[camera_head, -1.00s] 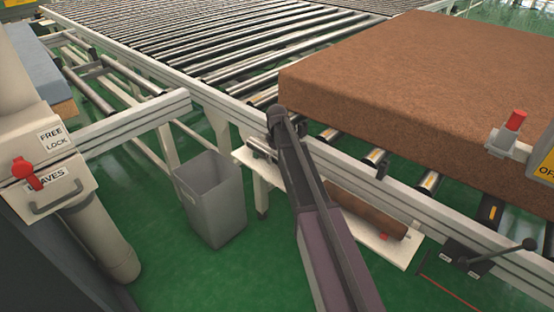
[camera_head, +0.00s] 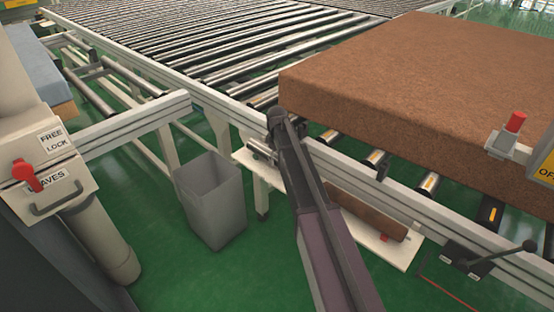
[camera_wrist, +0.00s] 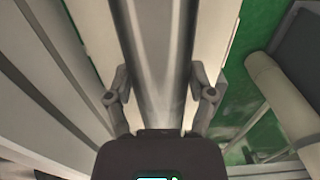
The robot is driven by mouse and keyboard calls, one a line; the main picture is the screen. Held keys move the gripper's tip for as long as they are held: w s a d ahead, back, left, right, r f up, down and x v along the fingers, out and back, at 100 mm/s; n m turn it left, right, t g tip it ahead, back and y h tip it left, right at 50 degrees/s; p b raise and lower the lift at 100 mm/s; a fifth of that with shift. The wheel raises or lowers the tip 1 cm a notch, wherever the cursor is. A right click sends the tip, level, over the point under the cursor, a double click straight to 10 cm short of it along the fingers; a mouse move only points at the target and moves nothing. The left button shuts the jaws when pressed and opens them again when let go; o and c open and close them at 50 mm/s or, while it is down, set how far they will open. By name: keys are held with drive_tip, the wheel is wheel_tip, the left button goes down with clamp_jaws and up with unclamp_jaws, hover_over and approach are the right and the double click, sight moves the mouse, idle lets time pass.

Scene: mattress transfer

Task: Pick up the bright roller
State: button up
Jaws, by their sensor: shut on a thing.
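The bright roller is a smooth, shiny grey metal cylinder. In the wrist view the roller (camera_wrist: 160,40) runs lengthwise between the two fingers of my gripper (camera_wrist: 160,85), which is shut on it. In the head view one end of the bright roller (camera_head: 262,149) shows just left of my arm, at the white shelf (camera_head: 402,257) below the conveyor's side rail. My arm hides the rest of it and most of my gripper there. I cannot tell whether the roller touches the shelf.
A brown mattress (camera_head: 420,85) rests on the conveyor above. A grey bin (camera_head: 212,200) stands on the green floor to the left. A lever (camera_head: 510,250) sticks out at the lower right.

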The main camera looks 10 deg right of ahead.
drive_tip(key=shift+r, duration=0.15)
wheel_tip(320, 180, up, 3)
drive_tip(key=p, duration=0.3)
drive_tip(key=shift+r, duration=0.15)
drive_tip(key=s+d, duration=0.1)
drive_tip(key=s, duration=0.4)
drive_tip(key=s+d+r+p, duration=0.1)
drive_tip(key=s, duration=0.9)
drive_tip(key=shift+s+d+r+p, duration=0.2)
drive_tip(key=shift+s+d+p, duration=0.2)
drive_tip(key=shift+a, duration=0.15)
